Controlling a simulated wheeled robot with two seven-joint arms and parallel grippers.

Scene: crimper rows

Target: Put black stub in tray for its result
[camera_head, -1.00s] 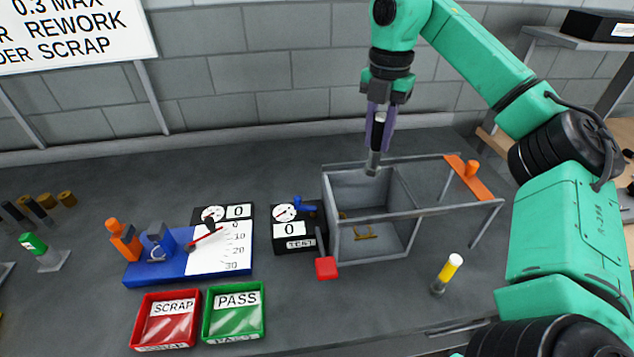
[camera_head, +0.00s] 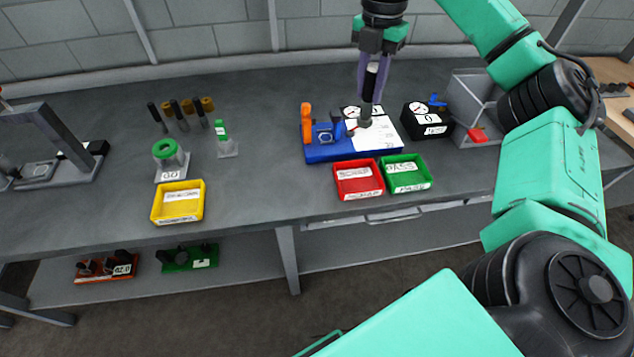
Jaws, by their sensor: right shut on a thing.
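My right gripper (camera_head: 372,75) hangs over the back of the table, pointing down, shut on the black stub (camera_head: 369,82). The stub is upright, with a pale top and a grey lower end. It shows in front of the white scale of the blue gauge (camera_head: 320,155); the gap below it is hard to judge. The red tray (camera_head: 359,193), labelled SCRAP, and the green tray (camera_head: 408,187), labelled PASS, stand side by side in front of the gauge. A yellow tray (camera_head: 178,215) with an unreadable label stands further left. My left gripper is not in view.
A black tester box (camera_head: 427,122) and a grey frame (camera_head: 470,95) with a red handle stand right of the gauge. Several upright dark and brass pieces (camera_head: 180,112), a green-ringed gauge (camera_head: 166,152) and a green-topped piece (camera_head: 222,135) stand left. Table between yellow and red trays is clear.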

